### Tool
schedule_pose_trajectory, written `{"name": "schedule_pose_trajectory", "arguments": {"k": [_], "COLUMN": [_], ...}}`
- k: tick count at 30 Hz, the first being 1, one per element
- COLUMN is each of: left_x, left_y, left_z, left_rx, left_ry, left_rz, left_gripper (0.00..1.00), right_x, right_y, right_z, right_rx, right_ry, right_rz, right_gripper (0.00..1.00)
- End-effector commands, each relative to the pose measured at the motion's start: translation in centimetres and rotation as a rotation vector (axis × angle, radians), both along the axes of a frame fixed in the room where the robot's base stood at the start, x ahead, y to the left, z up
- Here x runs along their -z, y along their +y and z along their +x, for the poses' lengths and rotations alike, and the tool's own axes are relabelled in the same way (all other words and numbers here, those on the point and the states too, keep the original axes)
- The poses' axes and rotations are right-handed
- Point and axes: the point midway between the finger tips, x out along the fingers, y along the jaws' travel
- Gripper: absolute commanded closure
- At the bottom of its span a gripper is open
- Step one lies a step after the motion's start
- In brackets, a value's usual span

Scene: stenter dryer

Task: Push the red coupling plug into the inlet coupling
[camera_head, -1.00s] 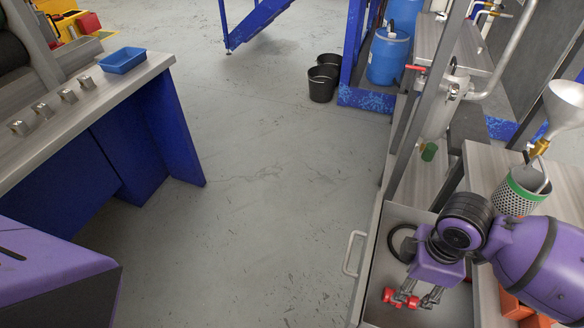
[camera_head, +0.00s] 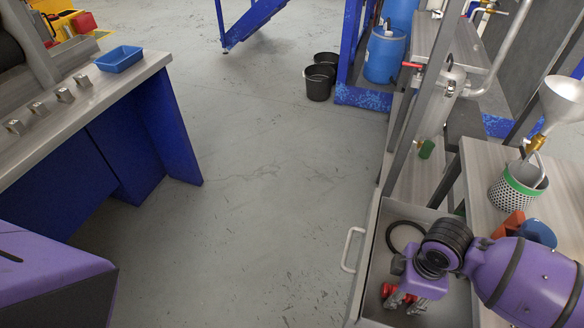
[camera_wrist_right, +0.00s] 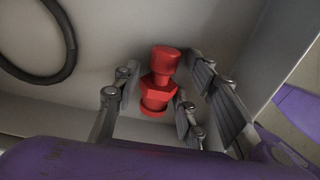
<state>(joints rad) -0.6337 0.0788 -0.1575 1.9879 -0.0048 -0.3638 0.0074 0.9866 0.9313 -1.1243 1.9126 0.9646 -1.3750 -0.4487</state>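The red coupling plug (camera_wrist_right: 159,82) lies in an open grey drawer (camera_head: 377,228); it also shows in the head view (camera_head: 387,290), partly covered by my gripper. It has a round end, a hexagonal middle and a wider round end. My right gripper (camera_wrist_right: 150,112) is inside the drawer with its fingers apart on either side of the plug; I see gaps between the fingers and the plug. A pipe with a red-handled valve (camera_head: 412,65) stands at the upper right; I cannot tell which fitting is the inlet coupling. My left gripper is not in view.
A black ring (camera_head: 404,229) lies in the drawer. A blue tray (camera_head: 119,58) sits on the left bench. The floor between the benches is clear.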

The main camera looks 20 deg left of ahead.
Motion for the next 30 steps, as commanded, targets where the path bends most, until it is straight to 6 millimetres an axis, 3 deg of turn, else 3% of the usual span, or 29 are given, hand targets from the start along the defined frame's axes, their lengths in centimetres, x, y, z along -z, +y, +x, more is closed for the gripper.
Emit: {"name": "schedule_pose_trajectory", "arguments": {"k": [1, 7, 17, 24, 30], "left_x": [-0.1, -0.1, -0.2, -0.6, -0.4], "left_y": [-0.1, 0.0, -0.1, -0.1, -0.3], "left_z": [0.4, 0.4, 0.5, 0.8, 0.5], "left_rx": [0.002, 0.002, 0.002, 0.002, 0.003], "left_ry": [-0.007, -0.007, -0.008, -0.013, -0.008], "left_rz": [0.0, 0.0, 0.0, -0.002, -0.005], "left_gripper": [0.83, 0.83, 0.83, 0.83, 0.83], "right_x": [0.0, -0.1, -0.5, -3.6, -7.5], "right_y": [0.0, 0.0, 0.0, 0.1, 3.6], "right_z": [0.0, 0.0, 0.1, 0.2, 1.5], "right_rx": [0.0, 0.0, 0.001, 0.0, -0.004], "right_ry": [-0.001, -0.001, -0.002, -0.005, -0.004], "right_rz": [0.0, 0.0, -0.001, 0.001, 0.004], "right_gripper": [0.72, 0.96, 0.97, 0.97, 0.97]}}
